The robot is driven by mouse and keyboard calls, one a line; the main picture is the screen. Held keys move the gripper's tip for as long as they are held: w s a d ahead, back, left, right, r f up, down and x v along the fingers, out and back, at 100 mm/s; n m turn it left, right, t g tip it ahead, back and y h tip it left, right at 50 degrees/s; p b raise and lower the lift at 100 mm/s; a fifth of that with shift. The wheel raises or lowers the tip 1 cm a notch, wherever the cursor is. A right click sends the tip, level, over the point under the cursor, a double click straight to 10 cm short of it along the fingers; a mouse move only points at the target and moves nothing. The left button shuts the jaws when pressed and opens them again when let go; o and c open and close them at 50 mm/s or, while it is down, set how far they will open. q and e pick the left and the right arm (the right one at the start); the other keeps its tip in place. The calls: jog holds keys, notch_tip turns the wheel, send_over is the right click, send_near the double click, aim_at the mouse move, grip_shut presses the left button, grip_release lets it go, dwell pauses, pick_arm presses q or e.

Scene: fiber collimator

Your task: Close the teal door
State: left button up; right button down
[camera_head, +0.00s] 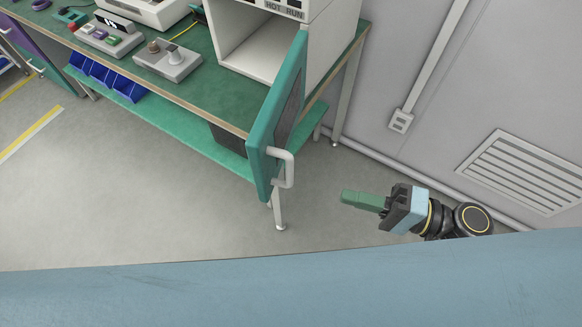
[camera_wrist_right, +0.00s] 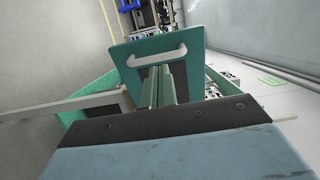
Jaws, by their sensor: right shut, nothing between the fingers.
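The teal door (camera_head: 278,110) of the white oven-like cabinet (camera_head: 250,43) stands wide open, jutting out past the bench's front edge. Its white handle (camera_head: 287,168) is at the lower right of the door in the head view. My right gripper (camera_head: 346,197) has green fingers, shut and empty, to the right of the handle and apart from it. In the right wrist view the door (camera_wrist_right: 190,47) is straight ahead, with the handle (camera_wrist_right: 157,56) across it, beyond the closed fingers (camera_wrist_right: 158,76). My left gripper is not in view.
The bench (camera_head: 130,82) holds a grey box with knobs (camera_head: 167,62) and a panel with coloured buttons (camera_head: 107,39). Blue bins (camera_head: 107,77) sit on its lower shelf. The wall has a socket (camera_head: 401,121) and a vent grille (camera_head: 525,172). Open floor lies before the bench.

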aim_at(265, 174)
jog(key=p+x, duration=0.2)
jog(key=x, duration=1)
jog(key=shift+w+a+r, duration=0.1)
jog(key=shift+w+a, duration=0.15)
jog(key=shift+a, duration=0.1)
jog(key=shift+w+a, duration=0.2)
jog(key=shift+a, duration=0.35)
